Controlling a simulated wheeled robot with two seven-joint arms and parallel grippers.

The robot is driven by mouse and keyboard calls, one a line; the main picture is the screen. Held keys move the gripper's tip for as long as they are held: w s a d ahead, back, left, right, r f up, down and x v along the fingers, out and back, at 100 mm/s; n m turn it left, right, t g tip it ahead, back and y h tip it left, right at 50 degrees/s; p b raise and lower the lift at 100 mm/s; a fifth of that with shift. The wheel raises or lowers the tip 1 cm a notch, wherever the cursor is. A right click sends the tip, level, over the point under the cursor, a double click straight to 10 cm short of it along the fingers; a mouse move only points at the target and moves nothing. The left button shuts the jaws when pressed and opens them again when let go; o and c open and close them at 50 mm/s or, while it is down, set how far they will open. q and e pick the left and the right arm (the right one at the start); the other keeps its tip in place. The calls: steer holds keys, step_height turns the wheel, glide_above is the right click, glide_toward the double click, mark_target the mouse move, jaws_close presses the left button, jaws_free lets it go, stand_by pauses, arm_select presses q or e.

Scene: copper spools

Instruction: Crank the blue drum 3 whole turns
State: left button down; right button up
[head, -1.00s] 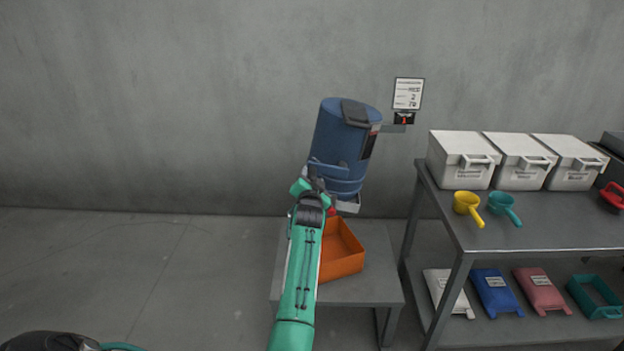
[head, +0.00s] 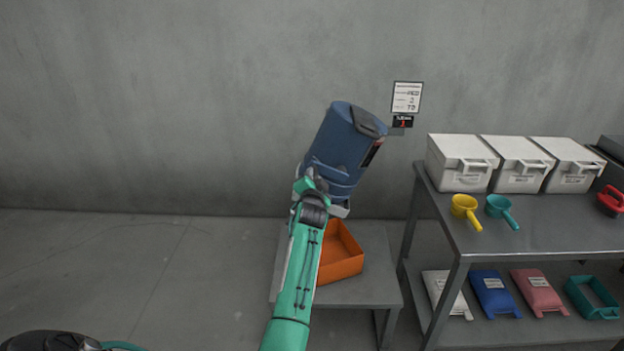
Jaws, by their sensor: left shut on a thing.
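The blue drum (head: 345,145) is mounted in front of the grey wall, above a low table. It is tilted, its dark-lidded end leaning to the upper right. My left gripper (head: 308,184) is at the drum's lower left, shut, with the arm coming up from below. What it grips, presumably at the crank, is hidden behind the gripper and wrist. A small counter (head: 403,121) with a red mark is on the wall right of the drum, too small to read. My right gripper is not in view.
An orange tray (head: 342,262) sits on the low grey table (head: 367,289) under the drum. At right, a metal shelf (head: 560,238) holds white lidded bins (head: 460,163), a yellow scoop (head: 465,209), a teal scoop (head: 501,209) and bags below.

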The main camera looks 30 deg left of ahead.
arm_select(q)
steer(key=r+m, duration=0.1)
steer(key=m+p, duration=0.1)
steer(key=d+r+m+p, duration=0.1)
steer(key=shift+w+r, duration=0.3)
steer(key=shift+w, duration=0.05)
steer(key=w+d+r+m+p, duration=0.3)
steer(key=w+d+m+p, duration=0.35)
steer(key=d+m, duration=0.55)
steer(key=w+d+f+m, duration=0.1)
steer(key=f+m, duration=0.5)
steer(key=m, duration=0.3)
steer(key=w+d+f+m, duration=0.1)
steer(key=d+f+m, duration=0.1)
steer(key=f+m, duration=0.4)
steer(key=m+b, duration=0.1)
steer(key=m, duration=0.3)
steer(key=shift+w+f+g+y, duration=0.25)
steer(key=shift+f+g+y, duration=0.05)
steer(key=shift+f+y, duration=0.1)
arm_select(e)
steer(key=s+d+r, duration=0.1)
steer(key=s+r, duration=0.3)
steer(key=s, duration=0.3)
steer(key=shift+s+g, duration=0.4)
